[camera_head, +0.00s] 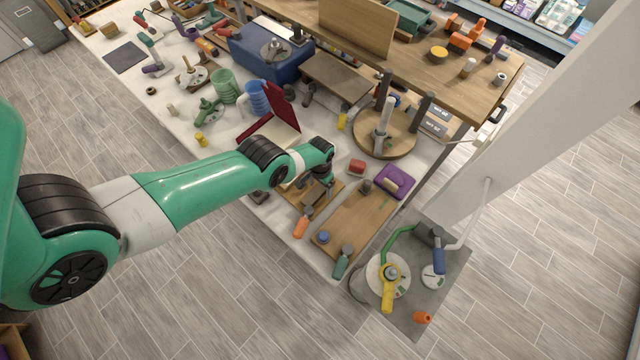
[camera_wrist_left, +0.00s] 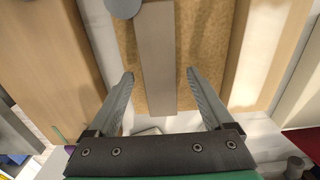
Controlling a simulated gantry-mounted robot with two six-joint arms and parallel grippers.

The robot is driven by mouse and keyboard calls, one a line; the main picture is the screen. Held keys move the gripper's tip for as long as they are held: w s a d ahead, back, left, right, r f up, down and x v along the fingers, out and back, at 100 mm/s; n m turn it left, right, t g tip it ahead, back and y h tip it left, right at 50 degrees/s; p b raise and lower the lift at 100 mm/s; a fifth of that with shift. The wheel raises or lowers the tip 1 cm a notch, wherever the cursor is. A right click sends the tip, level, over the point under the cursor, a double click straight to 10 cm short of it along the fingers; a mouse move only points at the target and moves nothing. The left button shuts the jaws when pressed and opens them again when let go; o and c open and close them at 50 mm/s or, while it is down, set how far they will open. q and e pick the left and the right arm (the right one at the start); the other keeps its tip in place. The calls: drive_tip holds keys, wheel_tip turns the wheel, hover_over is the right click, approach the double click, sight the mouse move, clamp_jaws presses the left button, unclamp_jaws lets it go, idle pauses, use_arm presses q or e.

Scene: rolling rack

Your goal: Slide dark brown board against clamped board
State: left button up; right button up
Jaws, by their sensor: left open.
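A larger light wood board (camera_head: 352,222) lies at the table's front corner with a green-handled clamp (camera_head: 342,262) at its near edge; it fills the left of the wrist view (camera_wrist_left: 45,60). A white gap separates the two boards. My left gripper (camera_wrist_left: 160,76) is open above the darker board. A flat grey-brown bar (camera_wrist_left: 158,60) runs between its fingers, with clear room on both sides. Whether the fingers touch anything, I cannot tell.
An orange-handled tool (camera_head: 301,225) lies at the darker board's near end. A red folder-like object (camera_head: 285,108) stands to the back left. A round wooden stand (camera_head: 384,140) is behind.

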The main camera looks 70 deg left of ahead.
use_arm(q)
drive_tip(key=shift+c, duration=0.2)
clamp_jaws()
drive_tip(key=shift+a, duration=0.2)
drive_tip(key=shift+s+a+b, duration=0.1)
drive_tip(key=shift+s+a, duration=0.25)
drive_tip(key=shift+a, duration=0.3)
drive_tip(key=shift+s+a+b, duration=0.15)
drive_tip(key=shift+s+a, duration=0.25)
drive_tip(key=shift+a, duration=0.3)
drive_tip(key=shift+s+a+b, duration=0.1)
drive_tip(key=shift+s+a, duration=0.25)
drive_tip(key=shift+a, duration=0.45)
drive_tip(key=shift+s+a, duration=0.3)
drive_tip(key=shift+a, duration=0.15)
idle(0.4)
